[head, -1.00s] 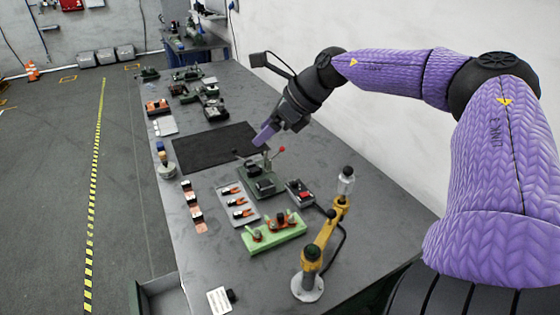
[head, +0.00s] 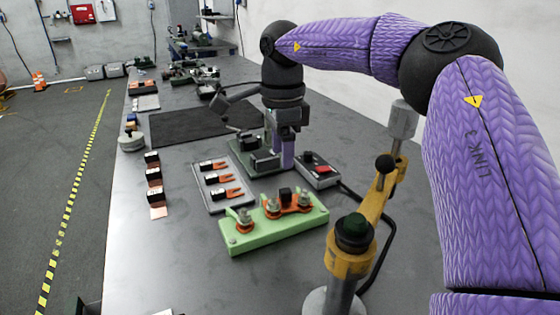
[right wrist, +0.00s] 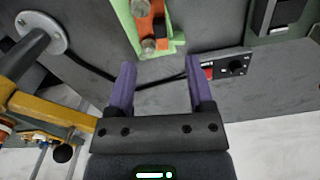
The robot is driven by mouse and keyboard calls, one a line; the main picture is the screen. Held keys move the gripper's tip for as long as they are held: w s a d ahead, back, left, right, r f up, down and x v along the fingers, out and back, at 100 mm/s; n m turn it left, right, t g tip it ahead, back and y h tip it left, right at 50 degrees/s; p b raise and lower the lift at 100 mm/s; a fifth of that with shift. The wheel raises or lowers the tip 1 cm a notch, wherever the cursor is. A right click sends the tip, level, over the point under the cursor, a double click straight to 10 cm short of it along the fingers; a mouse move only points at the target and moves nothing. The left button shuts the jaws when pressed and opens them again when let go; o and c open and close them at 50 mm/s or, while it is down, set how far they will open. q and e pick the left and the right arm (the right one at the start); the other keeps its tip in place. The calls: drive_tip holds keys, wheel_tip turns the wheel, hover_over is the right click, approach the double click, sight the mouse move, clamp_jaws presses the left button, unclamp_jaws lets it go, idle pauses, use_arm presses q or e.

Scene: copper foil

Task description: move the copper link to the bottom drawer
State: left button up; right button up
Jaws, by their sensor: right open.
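A copper link with a black grip (head: 287,197) sits on the studs of a light green block (head: 240,242) on the bench. Its orange metal (right wrist: 142,9) also shows at the top of the right wrist view. Several forked copper pieces with black grips (head: 221,180) lie on a grey tray behind and left of the block. My right gripper (head: 284,158) points down, open and empty, behind the green block near the switch box; its purple fingers (right wrist: 159,82) are apart in the right wrist view. The bottom drawer cannot be made out clearly. My left gripper is out of view.
A yellow jointed stand (head: 350,250) rises at the block's right front. A switch box with a red button (head: 316,170) sits behind the block. Copper pieces with black blocks (head: 154,176) form a row at left. A dark mat (head: 190,130) lies farther back.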

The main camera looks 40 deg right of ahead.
sight(282, 190)
wheel_tip(282, 190, down, 8)
drive_tip(key=b, duration=0.2)
drive_tip(key=shift+r+b, duration=0.2)
drive_tip(key=shift+b, duration=0.1)
drive_tip(key=shift+f, duration=0.45)
drive_tip(key=c, duration=0.8)
clamp_jaws()
drive_tip(key=shift+o, duration=0.8)
unclamp_jaws()
clamp_jaws()
